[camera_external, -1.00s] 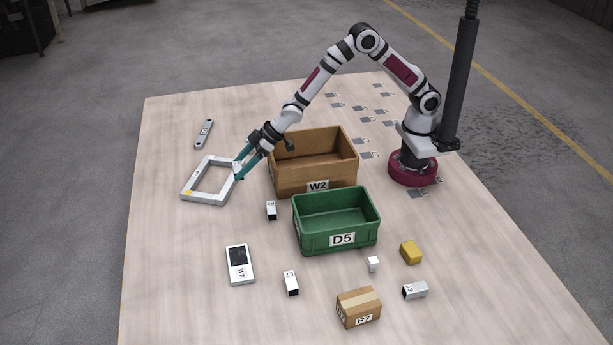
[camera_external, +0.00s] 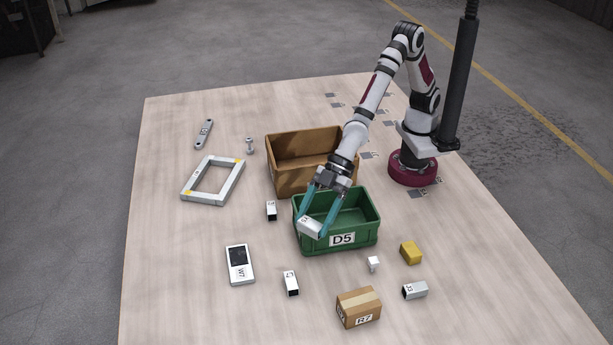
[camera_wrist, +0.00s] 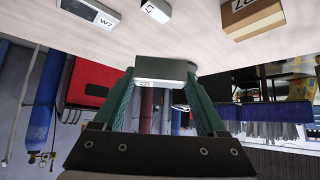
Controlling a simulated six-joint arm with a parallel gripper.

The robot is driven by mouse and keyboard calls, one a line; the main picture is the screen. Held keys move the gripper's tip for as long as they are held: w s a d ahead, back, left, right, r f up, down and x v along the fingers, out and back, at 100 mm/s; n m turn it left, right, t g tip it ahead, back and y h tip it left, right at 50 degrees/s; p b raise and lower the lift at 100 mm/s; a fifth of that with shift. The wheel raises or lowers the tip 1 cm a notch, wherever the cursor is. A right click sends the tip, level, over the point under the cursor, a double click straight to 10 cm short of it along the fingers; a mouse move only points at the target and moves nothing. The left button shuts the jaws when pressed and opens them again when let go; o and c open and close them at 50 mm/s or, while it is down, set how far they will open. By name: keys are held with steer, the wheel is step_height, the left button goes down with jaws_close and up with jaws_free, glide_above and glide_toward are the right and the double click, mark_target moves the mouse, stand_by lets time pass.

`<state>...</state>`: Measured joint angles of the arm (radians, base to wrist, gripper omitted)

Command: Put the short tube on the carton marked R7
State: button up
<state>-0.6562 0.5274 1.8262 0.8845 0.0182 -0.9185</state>
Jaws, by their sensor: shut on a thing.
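The carton marked R7 (camera_external: 359,307) is a small brown taped box near the front of the table, to the right of and nearer than my gripper. It also shows at the top right of the wrist view (camera_wrist: 252,17), with nothing visible on its top.
The green bin D5 (camera_external: 367,235) is below my gripper, and the brown bin W2 (camera_external: 290,177) is behind it. A white W7 device (camera_external: 240,264) lies front left.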

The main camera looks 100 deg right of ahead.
steer(key=s+a+n, duration=0.1)
steer(key=s+a, duration=0.3)
steer(key=a, duration=0.1)
glide_toward(355, 307)
steer(key=w, duration=0.1)
steer(key=w+a, duration=0.1)
steer(key=w, duration=0.1)
steer(key=shift+a+r+g+y, duration=0.3)
steer(key=shift+a+r+y, duration=0.05)
steer(key=shift+y, duration=0.05)
steer(key=shift+a+f, duration=0.1)
steer(key=shift+f, duration=2)
steer(key=shift+f, duration=0.1)
steer(key=o, duration=1.3)
